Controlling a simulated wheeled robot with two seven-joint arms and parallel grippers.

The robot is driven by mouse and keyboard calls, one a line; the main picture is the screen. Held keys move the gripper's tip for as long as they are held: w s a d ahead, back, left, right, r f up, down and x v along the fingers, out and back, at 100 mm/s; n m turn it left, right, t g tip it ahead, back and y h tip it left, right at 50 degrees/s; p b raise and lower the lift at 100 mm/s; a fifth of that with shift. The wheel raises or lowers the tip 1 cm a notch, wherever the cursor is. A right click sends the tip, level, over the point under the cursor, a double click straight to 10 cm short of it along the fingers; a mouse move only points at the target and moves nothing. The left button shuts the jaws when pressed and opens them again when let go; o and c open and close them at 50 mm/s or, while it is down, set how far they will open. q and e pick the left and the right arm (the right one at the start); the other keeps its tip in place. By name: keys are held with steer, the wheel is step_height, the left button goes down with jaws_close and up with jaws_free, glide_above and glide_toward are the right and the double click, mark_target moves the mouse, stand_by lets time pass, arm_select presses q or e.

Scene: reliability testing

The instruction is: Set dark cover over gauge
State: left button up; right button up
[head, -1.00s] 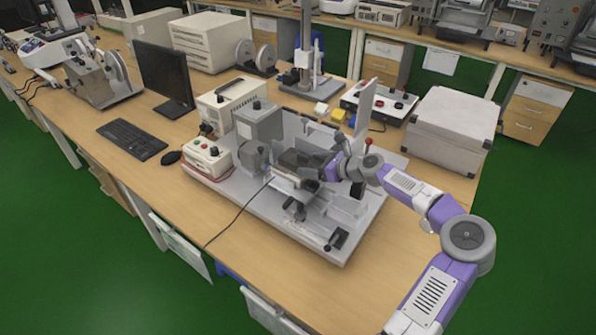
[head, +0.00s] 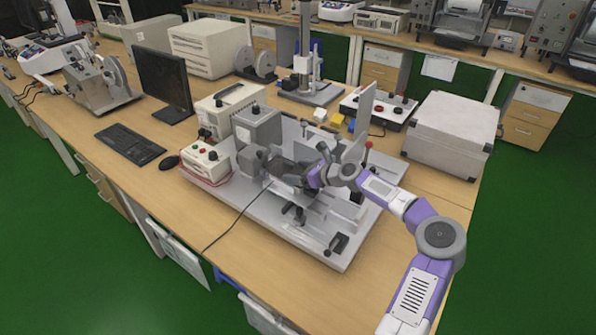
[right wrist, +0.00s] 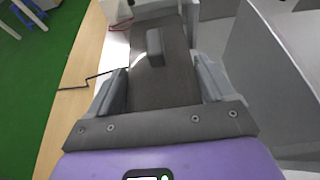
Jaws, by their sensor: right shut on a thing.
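The dark cover (head: 284,168) is a dark grey piece beside the grey motor-like housing on the light grey test rig (head: 325,254). In the right wrist view the cover (right wrist: 160,85) is a flat dark panel with a small raised block on top. My right gripper (head: 306,177) is shut on the cover. Its two fingers also show in the right wrist view (right wrist: 162,82), one along each side of the cover. I cannot make out the gauge; the cover and gripper hide that part of the rig. My left gripper is not in view.
The grey housing (head: 257,128) stands just left of the cover. An upright clear panel (head: 365,110) and a red-knobbed lever (head: 368,147) stand behind my right forearm. A control box (head: 207,158) is at the rig's left; a silver case (head: 452,130) is at right.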

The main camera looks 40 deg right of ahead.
steer(key=shift+f, duration=0.25)
steer(key=o, duration=0.9)
steer(key=shift+f, duration=0.1)
steer(key=shift+r, duration=0.25)
steer(key=p+v, duration=0.3)
steer(key=v, duration=0.9)
steer(key=shift+r, duration=0.4)
